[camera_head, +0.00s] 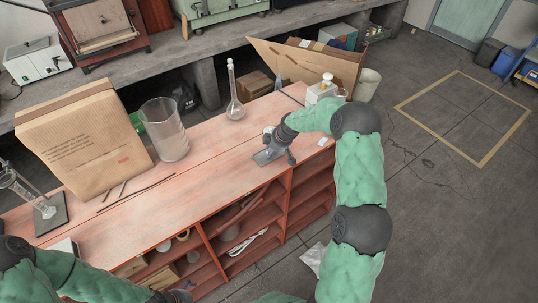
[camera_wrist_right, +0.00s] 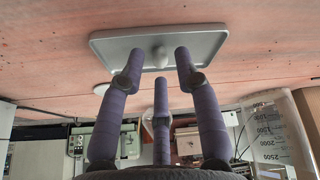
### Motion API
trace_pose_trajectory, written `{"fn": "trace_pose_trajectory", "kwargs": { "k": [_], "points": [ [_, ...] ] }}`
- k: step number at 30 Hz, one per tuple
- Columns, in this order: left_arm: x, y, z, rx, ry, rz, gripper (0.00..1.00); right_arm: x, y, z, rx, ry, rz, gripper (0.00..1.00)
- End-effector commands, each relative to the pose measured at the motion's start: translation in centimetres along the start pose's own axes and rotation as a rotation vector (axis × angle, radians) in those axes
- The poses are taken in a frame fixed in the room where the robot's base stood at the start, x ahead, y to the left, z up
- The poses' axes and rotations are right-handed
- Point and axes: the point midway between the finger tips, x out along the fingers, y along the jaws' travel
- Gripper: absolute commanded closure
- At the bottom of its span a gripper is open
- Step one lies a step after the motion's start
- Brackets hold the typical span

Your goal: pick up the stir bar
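A small pale rounded piece, likely the stir bar (camera_wrist_right: 158,56), lies on a shallow grey tray (camera_wrist_right: 106,43) in the right wrist view. My right gripper (camera_wrist_right: 160,62) has its fingers spread, two tips on either side of the pale piece with gaps visible, and a third finger nearer the camera. In the head view my right gripper (camera_head: 277,143) is low over the tray (camera_head: 266,157) near the bench's front edge, and the stir bar cannot be made out there.
On the red bench (camera_head: 215,178) stand a clear beaker (camera_head: 165,130), a long-necked flask (camera_head: 235,105), a brown paper bag (camera_head: 85,140) and thin rods (camera_head: 135,193). A white device (camera_head: 322,91) stands at the far end.

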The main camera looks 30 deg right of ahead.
Motion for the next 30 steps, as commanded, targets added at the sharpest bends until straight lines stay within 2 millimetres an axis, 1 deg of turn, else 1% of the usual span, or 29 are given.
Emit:
{"fn": "trace_pose_trajectory", "kwargs": {
  "k": [1, 3, 11, 12, 13, 15, 18, 30],
  "points": [
    [0.09, -0.03, -0.01, 0.0, 0.0, 0.0, 0.0, 0.55, 0.01, -0.02, 0.0, 0.0, 0.0, 0.67],
    [0.11, -0.04, -0.02, 0.0, 0.0, 0.0, 0.0, 0.95, 0.03, -0.04, 0.0, 0.001, 0.001, 0.67],
    [0.1, -0.04, -0.01, 0.0, 0.0, 0.0, 0.0, 1.16, -0.08, 0.02, 0.0, -0.001, -0.001, 0.67],
    [0.1, -0.04, -0.02, 0.0, 0.0, 0.0, 0.0, 1.18, -0.1, 0.03, 0.0, -0.001, -0.002, 0.79],
    [0.1, -0.03, -0.02, 0.0, 0.0, 0.0, 0.0, 1.19, -0.12, 0.04, 0.0, -0.001, -0.002, 0.86],
    [0.1, -0.04, -0.01, 0.0, 0.0, 0.0, 0.0, 1.2, -0.14, 0.05, 0.0, -0.001, -0.002, 0.92],
    [0.1, -0.04, -0.01, 0.0, 0.0, 0.0, 0.0, 1.21, -0.15, 0.07, 0.0, -0.002, -0.003, 0.93],
    [0.07, -0.03, -0.01, 0.0, 0.0, 0.0, 0.0, 1.02, -0.16, 0.03, 0.0, -0.002, -0.004, 0.94]
  ]
}}
